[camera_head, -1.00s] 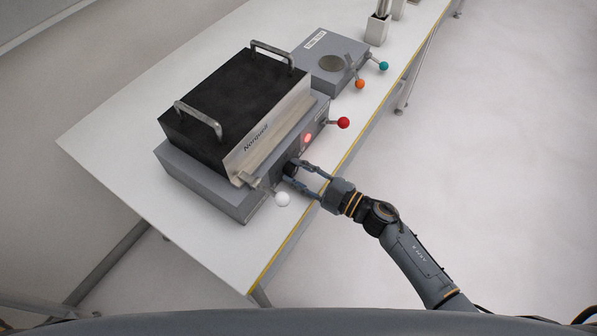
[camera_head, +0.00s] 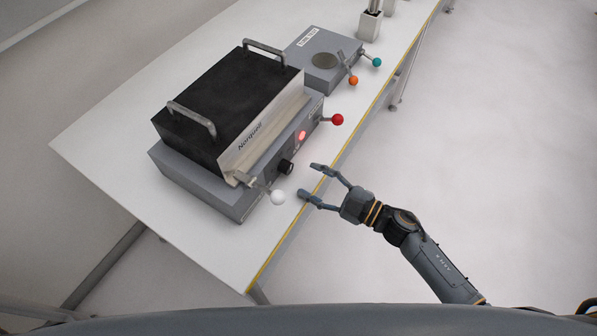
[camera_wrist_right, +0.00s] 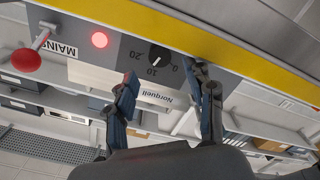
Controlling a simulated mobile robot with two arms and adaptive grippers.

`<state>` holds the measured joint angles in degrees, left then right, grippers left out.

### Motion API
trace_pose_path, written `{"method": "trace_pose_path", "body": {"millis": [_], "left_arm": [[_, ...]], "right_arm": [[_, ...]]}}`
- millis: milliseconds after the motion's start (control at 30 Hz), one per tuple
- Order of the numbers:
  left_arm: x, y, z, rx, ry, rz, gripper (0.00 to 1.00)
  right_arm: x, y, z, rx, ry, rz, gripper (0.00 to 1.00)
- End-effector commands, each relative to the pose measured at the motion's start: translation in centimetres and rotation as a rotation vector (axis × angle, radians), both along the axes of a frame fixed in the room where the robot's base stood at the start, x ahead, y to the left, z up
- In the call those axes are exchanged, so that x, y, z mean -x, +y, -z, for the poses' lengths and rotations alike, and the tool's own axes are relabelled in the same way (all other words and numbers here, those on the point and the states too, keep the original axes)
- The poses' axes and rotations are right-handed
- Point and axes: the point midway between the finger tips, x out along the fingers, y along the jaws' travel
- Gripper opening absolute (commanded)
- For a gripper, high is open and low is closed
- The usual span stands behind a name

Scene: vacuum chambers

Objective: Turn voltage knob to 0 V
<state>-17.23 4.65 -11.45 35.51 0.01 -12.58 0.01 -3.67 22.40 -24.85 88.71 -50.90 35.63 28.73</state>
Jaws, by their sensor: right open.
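The black voltage knob (camera_head: 286,167) is on the front panel of the grey chamber marked Norquell (camera_head: 200,185). In the right wrist view the knob (camera_wrist_right: 157,50) appears between and beyond my fingers. Its scale reads 0, 10 and 20, and its white pointer mark points roughly at 10. My right gripper (camera_head: 310,181) is open and empty, in front of the panel and clear of the knob. In the wrist view its two fingers (camera_wrist_right: 164,76) are apart with nothing between them. My left gripper is not in view.
A lit red lamp (camera_head: 302,135) and a red ball lever (camera_head: 337,120) are along the same panel. A white ball lever (camera_head: 278,197) is close to my lower finger. A second grey unit (camera_head: 318,55) stands behind. Open floor lies right of the table.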

Motion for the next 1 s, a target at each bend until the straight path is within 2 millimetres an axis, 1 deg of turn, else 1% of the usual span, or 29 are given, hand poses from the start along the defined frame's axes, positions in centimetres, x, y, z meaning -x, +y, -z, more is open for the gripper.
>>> {"method": "trace_pose_path", "body": {"millis": [33,100,200,300,433,767,833,867,933,967,1000], "left_arm": [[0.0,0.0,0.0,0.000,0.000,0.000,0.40],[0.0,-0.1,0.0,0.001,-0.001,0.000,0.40],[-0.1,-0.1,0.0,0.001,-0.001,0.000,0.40],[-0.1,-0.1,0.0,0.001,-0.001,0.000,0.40],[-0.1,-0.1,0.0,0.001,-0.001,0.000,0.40],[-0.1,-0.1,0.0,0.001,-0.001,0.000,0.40],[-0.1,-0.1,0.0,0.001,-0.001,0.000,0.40],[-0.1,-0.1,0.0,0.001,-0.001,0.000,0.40],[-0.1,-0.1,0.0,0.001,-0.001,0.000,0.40],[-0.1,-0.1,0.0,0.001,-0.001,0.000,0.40],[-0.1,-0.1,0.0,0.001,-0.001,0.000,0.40]], "right_arm": [[0.8,-1.0,0.1,0.004,0.002,-0.001,0.54],[1.5,-2.2,0.1,0.003,0.002,-0.001,0.54],[2.4,-3.5,0.1,0.003,0.001,0.000,0.54],[3.0,-4.4,0.0,0.000,0.001,-0.001,0.54],[3.4,-5.0,0.0,0.000,-0.001,-0.001,0.54],[3.3,-5.2,0.1,0.000,0.003,0.006,0.54],[2.9,-5.7,1.2,-0.002,0.029,0.044,0.54],[2.6,-6.2,2.1,-0.003,0.050,0.076,0.54],[1.7,-8.0,5.4,-0.001,0.129,0.186,0.54],[1.5,-9.1,7.5,0.003,0.178,0.249,0.54],[1.5,-10.7,10.7,0.012,0.256,0.344,0.54]]}}
